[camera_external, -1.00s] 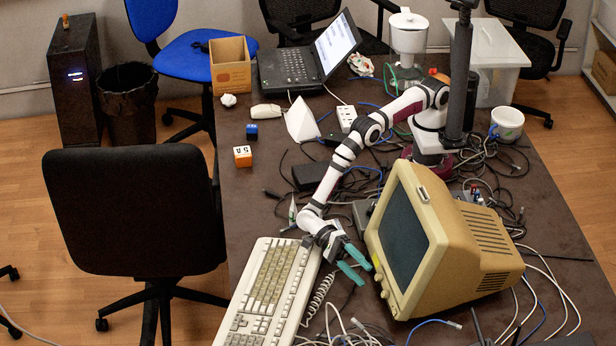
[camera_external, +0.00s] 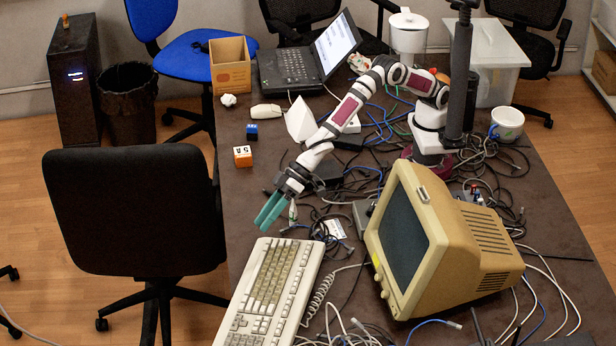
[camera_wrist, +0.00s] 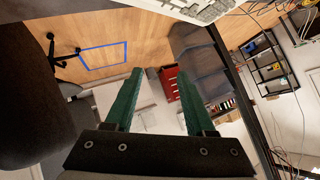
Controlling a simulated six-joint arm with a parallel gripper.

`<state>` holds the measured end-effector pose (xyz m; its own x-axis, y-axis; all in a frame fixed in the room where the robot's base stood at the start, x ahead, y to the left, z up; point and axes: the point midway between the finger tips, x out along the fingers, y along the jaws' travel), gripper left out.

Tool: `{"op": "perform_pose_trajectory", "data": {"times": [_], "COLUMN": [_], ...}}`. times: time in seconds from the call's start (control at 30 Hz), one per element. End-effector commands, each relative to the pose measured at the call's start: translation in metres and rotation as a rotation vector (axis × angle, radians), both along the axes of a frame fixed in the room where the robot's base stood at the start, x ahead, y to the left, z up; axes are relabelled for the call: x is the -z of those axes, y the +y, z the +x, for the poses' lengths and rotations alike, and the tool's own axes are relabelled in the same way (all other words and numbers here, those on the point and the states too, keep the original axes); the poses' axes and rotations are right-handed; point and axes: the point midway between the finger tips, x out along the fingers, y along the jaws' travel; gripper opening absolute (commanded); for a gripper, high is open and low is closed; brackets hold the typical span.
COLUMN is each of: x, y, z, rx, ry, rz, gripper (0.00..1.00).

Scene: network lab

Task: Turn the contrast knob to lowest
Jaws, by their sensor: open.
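The beige monitor (camera_external: 465,262) stands on the right of the table, its dark screen facing left and towards the front. Small knobs (camera_external: 381,286) sit on its lower front edge; their labels and pointer positions are too small to read, so I cannot tell which is contrast. My gripper (camera_external: 263,221), with green fingers, is open and empty. It is in the air near the table's left edge, behind the keyboard and well to the left of the knobs. In the wrist view my gripper (camera_wrist: 158,72) shows its two fingers apart with nothing between them; neither monitor nor knobs show there.
A beige keyboard (camera_external: 270,290) lies in front of my gripper; its edge also shows in the wrist view (camera_wrist: 200,8). Loose cables lie around the monitor. A black chair (camera_external: 130,210) stands at left.

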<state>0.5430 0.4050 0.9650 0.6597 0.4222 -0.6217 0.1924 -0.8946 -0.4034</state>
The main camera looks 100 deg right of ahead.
Motion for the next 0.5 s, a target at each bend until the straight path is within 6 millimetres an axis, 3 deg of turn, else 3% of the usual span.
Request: {"op": "perform_pose_trajectory", "data": {"times": [0.03,0.07,0.1,0.13,0.2,0.23,0.3,0.4,0.43,0.47,0.5], "x": [-0.047,-0.071,-0.095,-0.105,-0.103,-0.096,-0.073,-0.046,-0.035,-0.019,-0.006], "y": [0.033,0.056,0.085,0.101,0.119,0.117,0.099,0.062,0.055,0.056,0.057], "z": [0.001,-0.01,-0.037,-0.063,-0.129,-0.154,-0.197,-0.23,-0.233,-0.233,-0.233], "rx": [-0.304,-0.512,-0.788,-0.991,-1.444,-1.619,-1.983,-2.379,2.429,-2.429,-2.424], "ry": [-0.319,-0.525,-0.784,-0.964,-1.319,-1.441,-1.656,-1.827,1.832,-1.831,-1.829], "rz": [-0.136,-0.232,-0.353,-0.438,-0.6,-0.652,-0.728,-0.76,0.751,-0.748,-0.749], "gripper": [0.55,0.55,0.55,0.55,0.55,0.55,0.55,0.55,0.55,0.55,0.55]}}
